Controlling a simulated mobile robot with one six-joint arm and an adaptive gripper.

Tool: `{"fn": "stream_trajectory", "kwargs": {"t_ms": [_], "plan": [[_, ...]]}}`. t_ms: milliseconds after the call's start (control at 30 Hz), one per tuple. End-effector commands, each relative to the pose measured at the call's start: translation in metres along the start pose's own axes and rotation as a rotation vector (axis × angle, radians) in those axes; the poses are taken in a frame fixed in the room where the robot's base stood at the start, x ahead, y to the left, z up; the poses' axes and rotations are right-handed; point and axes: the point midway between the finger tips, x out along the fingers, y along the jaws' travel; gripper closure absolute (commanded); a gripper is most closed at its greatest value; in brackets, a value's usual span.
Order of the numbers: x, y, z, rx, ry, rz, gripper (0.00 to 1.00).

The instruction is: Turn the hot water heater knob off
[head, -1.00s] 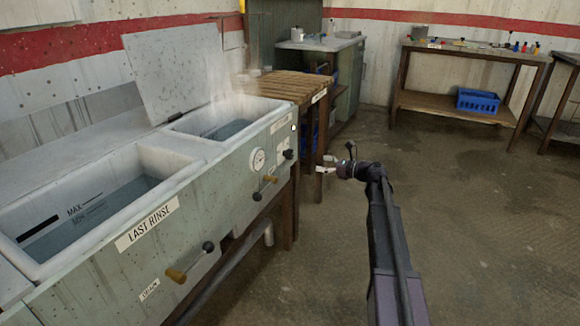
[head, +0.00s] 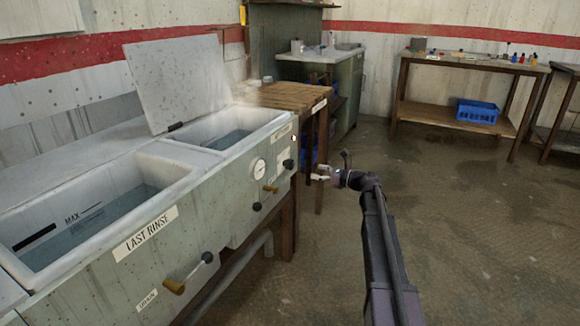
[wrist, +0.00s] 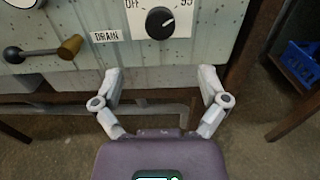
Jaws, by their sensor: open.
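The heater knob (wrist: 160,23) is a round black dial with a white pointer line, on a white plate marked OFF at the left and 95 at the right. Its pointer aims up and to the right, toward the 95 side. In the head view the knob (head: 288,164) is at the right end of the grey-green sink front. My gripper (wrist: 163,75) is open and empty, its two pale fingers spread below the knob in the wrist view, not touching it. In the head view my gripper (head: 322,175) is to the right of the knob, apart from the panel.
A drain lever (wrist: 45,49) with a brown handle is left of the knob, beside a DRAIN label. A round gauge (head: 259,168) is further left. A wooden table (head: 290,95) stands beyond the sink. Open floor (head: 450,220) lies to the right.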

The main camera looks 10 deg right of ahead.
Motion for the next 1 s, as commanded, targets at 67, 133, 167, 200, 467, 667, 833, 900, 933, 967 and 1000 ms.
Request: {"fn": "stream_trajectory", "kwargs": {"t_ms": [67, 133, 167, 200, 467, 667, 833, 900, 933, 967, 1000], "plan": [[0.012, -0.001, 0.000, 0.000, 0.000, 0.001, 0.07], [0.023, -0.001, 0.000, 0.000, 0.000, 0.001, 0.07], [0.028, -0.001, 0.000, 0.000, 0.000, 0.002, 0.07], [0.034, -0.001, 0.000, 0.000, 0.000, 0.002, 0.07], [0.073, -0.001, 0.000, 0.000, 0.000, 0.001, 0.07], [0.097, -0.001, 0.000, 0.000, 0.000, 0.000, 0.07], [0.108, 0.000, 0.000, 0.000, 0.000, 0.000, 0.07], [0.110, 0.000, 0.000, 0.000, 0.000, 0.000, 0.07], [0.110, 0.000, 0.000, 0.000, 0.000, 0.000, 0.07], [0.111, 0.000, 0.000, 0.000, 0.000, 0.000, 0.07], [0.111, 0.000, 0.000, 0.000, 0.000, 0.000, 0.07]]}}
